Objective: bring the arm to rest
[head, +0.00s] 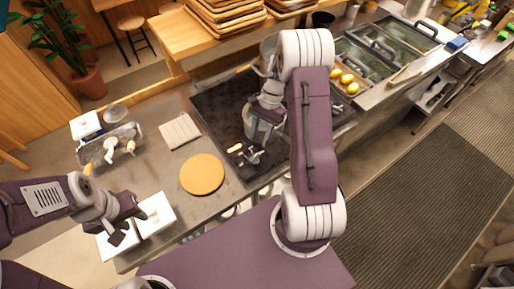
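My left arm comes in from the left edge. Its gripper (130,225) is over the white square containers (157,214) at the counter's front left, with its two dark fingers spread and nothing seen between them. My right arm rises in the middle and bends down over the dark cooktop. Its gripper (248,156) is low over the cooktop's front part; the fingers are small and partly lost against the dark surface, so I cannot tell how far they are apart. I see nothing clearly held in it.
A round wooden board (202,174) and a folded cloth (180,131) lie on the counter between the grippers. A metal tray (109,148) with pale items stands at the left. The dark cooktop (212,104) and bins with yellow items (347,79) lie beyond.

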